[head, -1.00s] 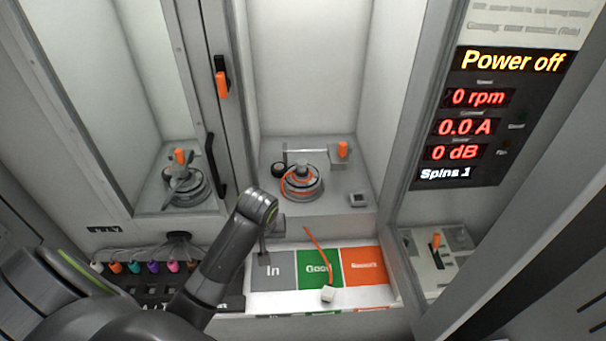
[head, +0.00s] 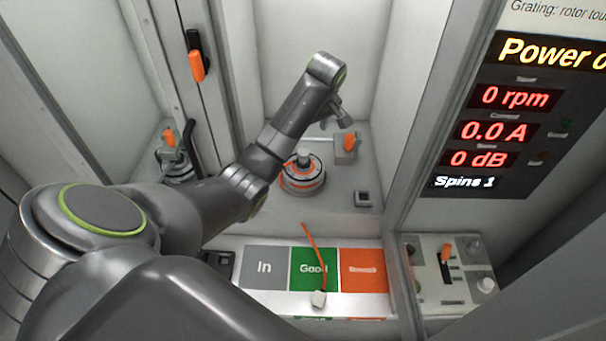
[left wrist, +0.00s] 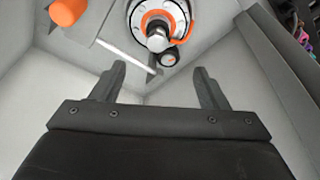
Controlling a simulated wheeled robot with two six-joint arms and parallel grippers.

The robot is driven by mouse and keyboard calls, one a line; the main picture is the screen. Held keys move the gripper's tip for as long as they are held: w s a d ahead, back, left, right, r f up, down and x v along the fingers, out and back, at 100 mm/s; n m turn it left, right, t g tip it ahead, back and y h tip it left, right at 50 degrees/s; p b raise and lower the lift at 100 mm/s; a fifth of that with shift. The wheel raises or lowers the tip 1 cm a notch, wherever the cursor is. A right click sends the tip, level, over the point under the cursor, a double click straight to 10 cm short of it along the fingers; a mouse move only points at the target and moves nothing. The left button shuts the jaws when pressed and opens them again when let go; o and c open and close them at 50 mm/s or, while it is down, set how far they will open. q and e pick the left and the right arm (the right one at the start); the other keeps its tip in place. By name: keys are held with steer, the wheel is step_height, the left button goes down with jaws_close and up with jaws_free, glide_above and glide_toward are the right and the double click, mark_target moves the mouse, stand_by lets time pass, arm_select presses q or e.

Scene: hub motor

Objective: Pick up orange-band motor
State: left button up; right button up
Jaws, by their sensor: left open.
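The orange-band motor (head: 302,181) stands upright on the bench of the middle bay, a round grey body with an orange ring and a shaft on top. It also shows in the left wrist view (left wrist: 137,20) at the top, partly cut off by the frame edge. My left gripper (head: 333,114) is inside the bay, above the bench and to the upper right of the motor in the head view. In the left wrist view its two fingers (left wrist: 159,78) are apart with nothing between them, and the motor is beyond the tips. My right gripper is not in view.
In front are the In, Good and orange labels (head: 264,267) and an orange cable with a white plug (head: 319,298). A readout panel (head: 505,115) is on the right.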

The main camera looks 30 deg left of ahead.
mark_target(303, 152)
arm_select(q)
steer(key=x, duration=0.6)
steer(key=p+x, duration=0.1)
steer(key=x, duration=0.1)
steer(key=shift+w+a+f, duration=0.1)
steer(key=shift+w+f, duration=0.25)
steer(key=shift+w, duration=0.05)
steer(key=shift+a+f, duration=0.1)
steer(key=shift+f, duration=0.25)
steer(key=shift+w+a+f, duration=0.1)
steer(key=shift+f, duration=0.3)
steer(key=shift+a+f+p, duration=0.1)
steer(key=shift+f+p, duration=0.15)
steer(key=shift+p, duration=0.05)
steer(key=p+x, duration=0.1)
steer(key=x, duration=0.1)
steer(key=shift+a+f, duration=0.25)
steer(key=shift+f, duration=0.1)
steer(key=shift+x, duration=0.85)
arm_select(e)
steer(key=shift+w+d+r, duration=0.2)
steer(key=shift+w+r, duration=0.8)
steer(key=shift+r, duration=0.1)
